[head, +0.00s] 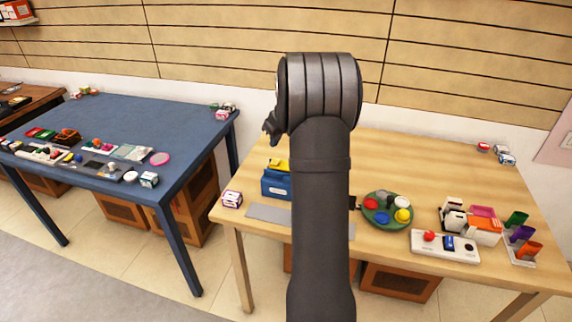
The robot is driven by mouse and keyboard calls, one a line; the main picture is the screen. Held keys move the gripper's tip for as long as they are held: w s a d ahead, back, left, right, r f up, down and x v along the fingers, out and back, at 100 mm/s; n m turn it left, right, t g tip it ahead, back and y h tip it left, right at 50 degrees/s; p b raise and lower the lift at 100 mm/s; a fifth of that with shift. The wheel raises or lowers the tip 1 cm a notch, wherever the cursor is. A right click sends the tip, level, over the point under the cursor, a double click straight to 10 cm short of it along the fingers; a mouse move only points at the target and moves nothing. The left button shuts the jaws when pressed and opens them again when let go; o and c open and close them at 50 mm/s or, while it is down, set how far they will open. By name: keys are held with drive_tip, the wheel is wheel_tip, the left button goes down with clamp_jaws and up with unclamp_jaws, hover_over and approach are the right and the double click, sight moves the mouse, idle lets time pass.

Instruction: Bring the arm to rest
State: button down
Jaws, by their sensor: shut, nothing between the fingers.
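My arm (321,215) rises dark grey through the middle of the head view, in front of the wooden table. Its thick ribbed joint (322,88) is at the top, against the panelled wall. A small dark part (270,125) sticks out to the left just below that joint; I cannot tell what it is. My gripper's fingers do not show and may be hidden behind the arm. The arm hides part of the table and whatever stands behind it.
The wooden table (420,160) holds a blue box (276,186), a green round tray (388,224) with coloured pieces, a white panel (444,246) and coloured cups (522,233). Its back middle is clear. A blue table (150,112) with several small items stands left.

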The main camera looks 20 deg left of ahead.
sight(274, 160)
drive_tip(key=shift+f, duration=0.1)
drive_tip(key=shift+d+f, duration=0.2)
drive_tip(key=shift+f, duration=2.45)
drive_tip(key=c, duration=1.3)
unclamp_jaws()
drive_tip(key=shift+c, duration=0.2)
drive_tip(key=o, duration=0.4)
drive_tip(key=shift+d+r, duration=0.25)
drive_tip(key=shift+d, duration=0.05)
drive_tip(key=o, duration=0.9)
drive_tip(key=d+r+m, duration=0.1)
drive_tip(key=d+m, duration=0.1)
drive_tip(key=s+d+r+m, duration=0.1)
drive_tip(key=d+r, duration=0.1)
drive_tip(key=d+r+m, duration=0.1)
drive_tip(key=d+m, duration=0.1)
drive_tip(key=shift+s+d+r+m, duration=0.2)
drive_tip(key=shift+d+m, duration=0.1)
drive_tip(key=shift+d, duration=0.1)
drive_tip(key=shift+o, duration=0.2)
drive_tip(key=s+d+r+m, duration=0.3)
drive_tip(key=d+r+m, duration=0.2)
drive_tip(key=d+m, duration=0.2)
drive_tip(key=x, duration=1)
drive_tip(key=shift+s+f, duration=0.15)
drive_tip(key=shift+f, duration=0.05)
